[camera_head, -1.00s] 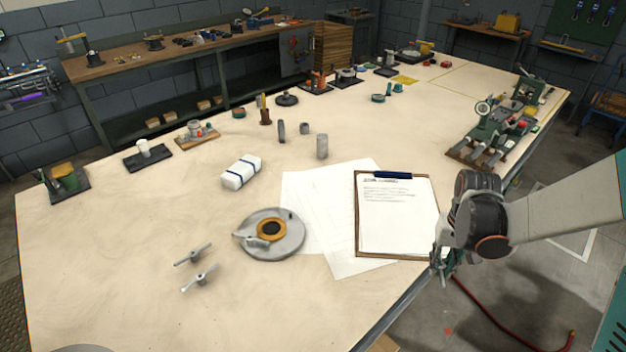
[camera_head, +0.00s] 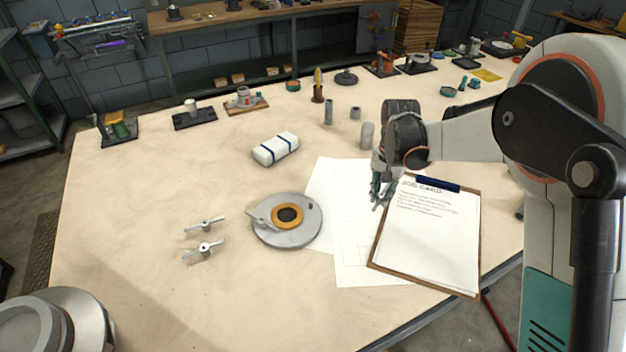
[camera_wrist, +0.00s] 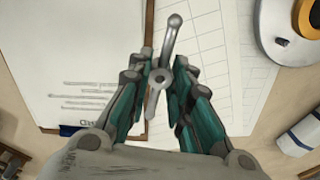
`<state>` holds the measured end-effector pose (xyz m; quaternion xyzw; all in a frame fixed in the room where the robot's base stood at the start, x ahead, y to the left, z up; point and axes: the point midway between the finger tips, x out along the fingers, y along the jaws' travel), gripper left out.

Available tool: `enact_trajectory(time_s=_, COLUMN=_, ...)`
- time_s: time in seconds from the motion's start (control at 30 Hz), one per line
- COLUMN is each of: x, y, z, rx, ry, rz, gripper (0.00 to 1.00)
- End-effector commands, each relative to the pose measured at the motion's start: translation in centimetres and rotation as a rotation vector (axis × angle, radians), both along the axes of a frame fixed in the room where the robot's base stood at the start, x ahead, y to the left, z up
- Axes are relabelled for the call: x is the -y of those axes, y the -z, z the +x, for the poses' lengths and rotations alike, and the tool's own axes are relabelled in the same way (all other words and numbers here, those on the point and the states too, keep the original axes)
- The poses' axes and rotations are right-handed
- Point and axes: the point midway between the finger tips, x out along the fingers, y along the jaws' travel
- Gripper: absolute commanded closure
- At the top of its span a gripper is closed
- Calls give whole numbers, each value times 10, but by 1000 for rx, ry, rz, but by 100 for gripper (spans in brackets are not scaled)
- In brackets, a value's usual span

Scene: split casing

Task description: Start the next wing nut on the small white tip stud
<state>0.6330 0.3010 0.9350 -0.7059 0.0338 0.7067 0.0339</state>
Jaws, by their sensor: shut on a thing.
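My gripper (camera_head: 377,200) hangs over the left edge of the clipboard, right of the casing. In the wrist view my gripper (camera_wrist: 161,62) is shut on a grey metal wing nut (camera_wrist: 172,35). One wing points up past the fingertips, the other back between the fingers. The round grey casing (camera_head: 284,241) lies flat on the table with an orange ring (camera_head: 276,216) around a dark centre. A wing nut (camera_head: 258,219) sits on its left side. A small dark feature (camera_head: 311,205) shows at its right rim; I cannot make out a white tip. Two loose wing nuts (camera_head: 205,224) (camera_head: 204,249) lie left of the casing.
The clipboard (camera_head: 424,240) and paper sheets (camera_head: 346,259) lie flat right of the casing. A white strapped bundle (camera_head: 275,149) lies behind the casing. Grey cylinders (camera_head: 367,135) (camera_head: 328,111) stand upright farther back. The table's front left is clear.

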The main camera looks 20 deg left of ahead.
Motion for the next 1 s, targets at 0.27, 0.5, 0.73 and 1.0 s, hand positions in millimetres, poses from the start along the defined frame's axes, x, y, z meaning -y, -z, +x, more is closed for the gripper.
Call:
enact_trajectory(time_s=0.27, x=-124, y=-4, z=-19, rx=0, ry=26, rz=0, gripper=100)
enact_trajectory(time_s=0.5, x=-184, y=-7, z=-38, rx=0, ry=48, rz=0, gripper=100)
enact_trajectory(time_s=0.73, x=-196, y=-4, z=-43, rx=0, ry=55, rz=0, gripper=100)
enact_trajectory(time_s=1.0, x=-195, y=17, z=-42, rx=0, ry=55, rz=0, gripper=100)
